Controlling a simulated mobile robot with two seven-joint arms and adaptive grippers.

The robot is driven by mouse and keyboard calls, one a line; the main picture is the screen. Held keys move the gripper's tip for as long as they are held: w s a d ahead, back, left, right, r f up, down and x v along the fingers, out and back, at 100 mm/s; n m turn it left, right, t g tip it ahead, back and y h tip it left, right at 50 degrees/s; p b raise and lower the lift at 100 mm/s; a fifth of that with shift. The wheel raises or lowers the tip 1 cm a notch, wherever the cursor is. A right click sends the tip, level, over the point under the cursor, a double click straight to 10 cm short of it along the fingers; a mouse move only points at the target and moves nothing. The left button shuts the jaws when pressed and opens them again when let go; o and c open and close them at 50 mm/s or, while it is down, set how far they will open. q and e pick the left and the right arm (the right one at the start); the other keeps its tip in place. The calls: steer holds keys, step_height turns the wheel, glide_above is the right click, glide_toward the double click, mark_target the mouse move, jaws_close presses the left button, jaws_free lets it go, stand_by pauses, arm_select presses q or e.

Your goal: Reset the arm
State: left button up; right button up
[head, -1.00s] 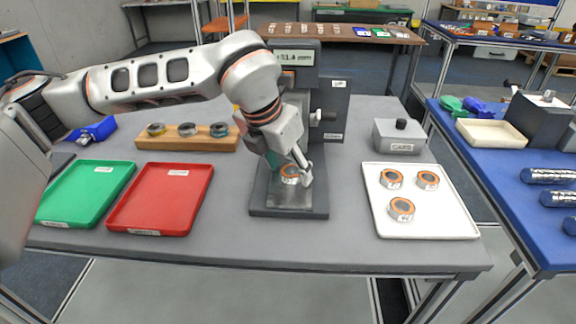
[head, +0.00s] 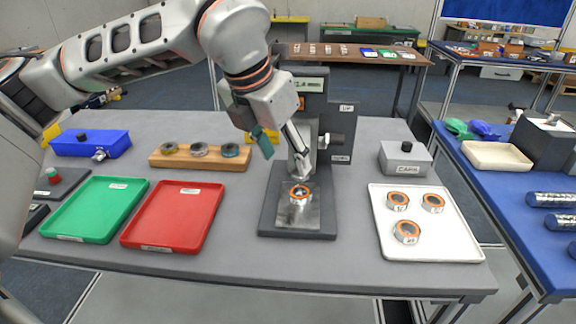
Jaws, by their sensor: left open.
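My left arm reaches in from the upper left. Its gripper (head: 284,152) is open and empty, above and slightly behind a silver ring part with an orange rim (head: 300,194). The ring sits on the metal plate of the dark grey measuring stand (head: 297,223), apart from the fingers. The arm and gripper hide part of the stand's column. My right gripper is out of view.
A white tray (head: 460,245) holds three similar rings. A grey CAPS box (head: 405,159) stands behind it. Green (head: 66,232) and red (head: 190,238) trays lie left, with a wooden block (head: 160,159) of three rings and a blue fixture (head: 90,144) behind.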

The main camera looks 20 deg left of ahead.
arm_select(q)
steer(key=shift+s+r, duration=0.15)
steer(key=shift+r, duration=0.1)
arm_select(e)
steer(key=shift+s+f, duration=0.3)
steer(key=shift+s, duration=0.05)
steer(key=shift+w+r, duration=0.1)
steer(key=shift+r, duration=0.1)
